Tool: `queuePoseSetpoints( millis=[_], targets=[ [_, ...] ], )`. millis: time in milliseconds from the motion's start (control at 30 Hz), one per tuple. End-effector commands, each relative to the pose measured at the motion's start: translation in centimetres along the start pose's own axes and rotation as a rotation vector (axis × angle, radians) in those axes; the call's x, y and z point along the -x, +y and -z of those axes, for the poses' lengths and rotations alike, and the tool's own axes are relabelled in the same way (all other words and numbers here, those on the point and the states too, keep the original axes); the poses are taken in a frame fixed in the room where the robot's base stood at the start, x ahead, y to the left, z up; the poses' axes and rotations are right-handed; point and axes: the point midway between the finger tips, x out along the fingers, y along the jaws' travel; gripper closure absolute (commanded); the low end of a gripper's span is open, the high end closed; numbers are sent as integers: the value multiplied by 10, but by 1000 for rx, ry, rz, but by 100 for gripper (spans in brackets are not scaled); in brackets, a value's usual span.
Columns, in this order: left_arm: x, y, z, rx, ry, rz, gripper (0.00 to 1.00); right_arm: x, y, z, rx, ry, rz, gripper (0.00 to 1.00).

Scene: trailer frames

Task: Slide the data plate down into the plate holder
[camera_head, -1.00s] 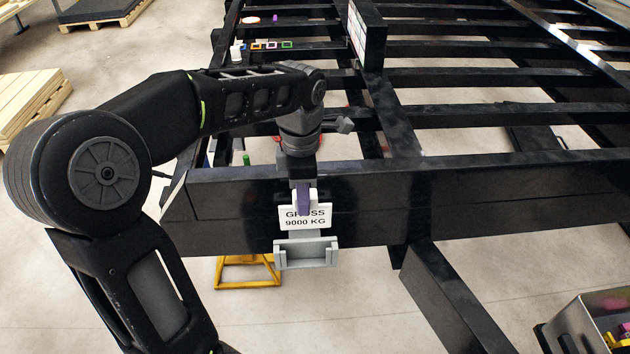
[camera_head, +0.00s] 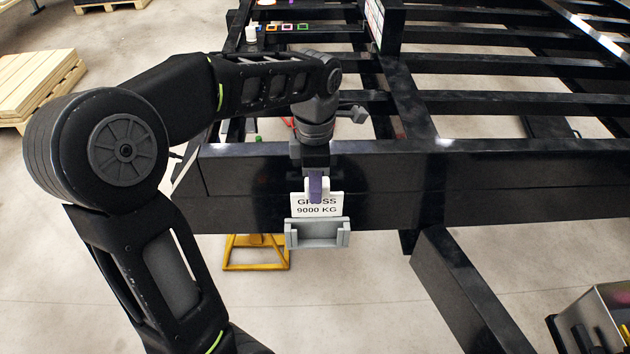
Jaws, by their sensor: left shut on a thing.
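The white data plate (camera_head: 331,210), reading "GROSS 9000 KG", is upright in front of the black frame beam. My left gripper (camera_head: 317,193) points down from above and is shut on the plate's top edge, hiding part of the lettering. The grey plate holder (camera_head: 318,235) is on the beam's front face, directly below the plate. The plate's lower edge meets the holder's top edge in the picture; I cannot tell whether it is inside the holder. My right gripper is not in view.
The black trailer frame (camera_head: 480,190) with its crossbars fills the back and right. A yellow stand (camera_head: 256,265) is on the floor below the beam. A metal bin (camera_head: 605,320) is at lower right. Wooden boards (camera_head: 38,85) lie at left.

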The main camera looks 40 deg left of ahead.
Motion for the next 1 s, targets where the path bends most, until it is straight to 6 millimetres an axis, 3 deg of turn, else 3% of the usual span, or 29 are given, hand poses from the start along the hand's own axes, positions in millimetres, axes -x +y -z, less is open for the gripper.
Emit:
queuePoseSetpoints(
  millis=[1000],
  targets=[
    [-69, 0, 0, 0, 0, 0, 100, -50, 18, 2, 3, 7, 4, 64]
  ],
)
